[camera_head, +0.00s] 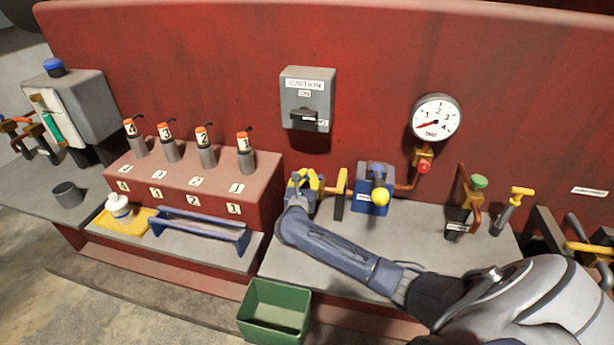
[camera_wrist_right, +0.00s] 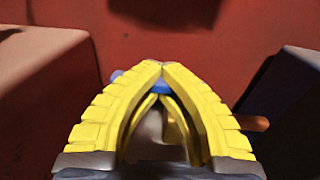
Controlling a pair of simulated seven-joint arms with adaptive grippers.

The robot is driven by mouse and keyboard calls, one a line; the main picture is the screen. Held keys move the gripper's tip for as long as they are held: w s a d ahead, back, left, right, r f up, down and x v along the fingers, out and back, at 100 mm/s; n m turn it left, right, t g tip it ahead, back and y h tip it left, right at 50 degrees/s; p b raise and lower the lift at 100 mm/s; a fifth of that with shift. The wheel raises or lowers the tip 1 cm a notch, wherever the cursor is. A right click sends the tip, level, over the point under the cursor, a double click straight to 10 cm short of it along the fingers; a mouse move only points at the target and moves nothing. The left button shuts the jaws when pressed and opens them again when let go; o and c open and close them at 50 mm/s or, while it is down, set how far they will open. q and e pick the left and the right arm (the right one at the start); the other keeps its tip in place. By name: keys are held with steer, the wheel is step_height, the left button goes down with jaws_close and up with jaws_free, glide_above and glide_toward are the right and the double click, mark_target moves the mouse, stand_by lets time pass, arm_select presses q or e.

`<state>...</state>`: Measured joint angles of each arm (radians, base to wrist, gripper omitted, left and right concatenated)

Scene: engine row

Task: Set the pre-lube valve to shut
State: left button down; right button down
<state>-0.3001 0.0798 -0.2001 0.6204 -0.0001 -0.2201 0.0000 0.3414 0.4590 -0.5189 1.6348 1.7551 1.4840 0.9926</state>
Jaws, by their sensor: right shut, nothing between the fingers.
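My right gripper (camera_head: 305,180) reaches over the bench from the right, at the left end of the orange piping. In the right wrist view its yellow fingers (camera_wrist_right: 162,68) meet at the tips, shut and empty. A blue part (camera_wrist_right: 160,87), perhaps a valve handle, shows behind and just below the tips; I cannot tell if they touch. An orange pipe (camera_wrist_right: 252,123) sticks out to the right of the fingers. In the head view the gripper hides most of what stands there. I cannot read a pre-lube label or tell the valve's setting. My left gripper is not in view.
A gauge (camera_head: 435,118) and an ignition switch (camera_head: 307,98) are on the red wall. A green bin (camera_head: 274,312) stands in front.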

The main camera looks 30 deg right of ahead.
steer(key=shift+w+d+r+m+g+h, duration=0.1)
steer(key=shift+w+r+m+g+h, duration=0.1)
steer(key=shift+r+m+g+h, duration=0.3)
steer(key=shift+r, duration=0.1)
steer(key=c, duration=1.5)
jaws_free()
steer(key=o, duration=1.5)
steer(key=v, duration=1)
steer(key=shift+f, duration=0.45)
steer(key=shift+v, duration=1.15)
steer(key=shift+f, duration=0.1)
